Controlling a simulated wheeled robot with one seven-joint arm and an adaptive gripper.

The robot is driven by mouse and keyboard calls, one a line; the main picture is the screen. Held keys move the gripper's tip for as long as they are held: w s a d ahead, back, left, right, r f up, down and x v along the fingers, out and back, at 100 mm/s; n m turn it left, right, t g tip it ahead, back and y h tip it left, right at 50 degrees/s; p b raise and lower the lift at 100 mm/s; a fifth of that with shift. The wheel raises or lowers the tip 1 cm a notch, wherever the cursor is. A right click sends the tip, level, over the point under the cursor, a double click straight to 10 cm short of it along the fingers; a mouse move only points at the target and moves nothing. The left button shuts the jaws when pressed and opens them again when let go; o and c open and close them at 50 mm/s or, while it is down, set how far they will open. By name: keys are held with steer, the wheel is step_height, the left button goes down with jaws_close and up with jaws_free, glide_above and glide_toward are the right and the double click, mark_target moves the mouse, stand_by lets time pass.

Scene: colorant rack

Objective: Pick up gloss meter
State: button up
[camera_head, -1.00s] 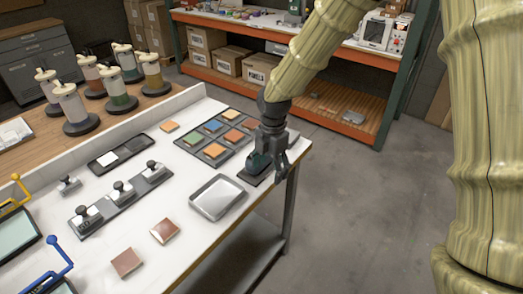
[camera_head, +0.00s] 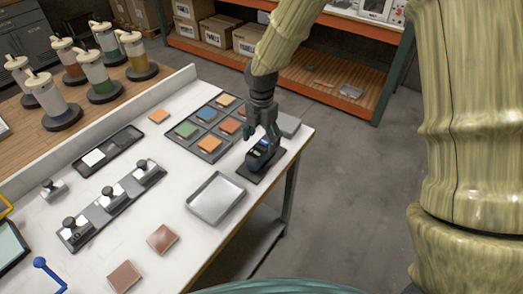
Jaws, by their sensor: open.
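The gloss meter seems to be the dark device with a bluish top (camera_head: 262,150) on a dark flat base (camera_head: 252,176) near the right corner of the white table. My gripper (camera_head: 262,138) is right above it, pointing down, with its fingers apart at the device's upper part. The fingers partly hide the device, and I cannot tell whether they touch it. The device rests on its base.
A metal tray (camera_head: 216,198) lies in front of the device. A dark rack of coloured tiles (camera_head: 209,128) is to its left, and a grey block (camera_head: 288,124) is behind it. The table's right edge is close by.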

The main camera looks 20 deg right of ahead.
mark_target(262, 144)
steer(key=shift+s+f+p, duration=0.2)
steer(key=shift+f+p, duration=0.2)
steer(key=shift+w+d+f+p, duration=0.1)
steer(key=shift+f+p, duration=0.8)
steer(key=shift+f, duration=1.4)
steer(key=c, duration=1.4)
steer(key=shift+r, duration=0.2)
steer(key=shift+r+b, duration=0.5)
steer(key=shift+s+r+b, duration=0.2)
steer(key=shift+r+b, duration=0.15)
steer(key=shift+r, duration=0.15)
steer(key=shift+s+r+b, duration=0.2)
steer(key=shift+r+b, duration=0.15)
steer(key=shift+r, duration=0.15)
steer(key=s+b, duration=0.1)
steer(key=s, duration=0.4)
steer(key=s+r+b, duration=0.1)
steer(key=s+b, duration=0.1)
steer(key=s, duration=0.3)
steer(key=s+b, duration=0.1)
steer(key=s, duration=0.4)
steer(key=shift+s+r, duration=0.1)
steer(key=shift+r, duration=0.25)
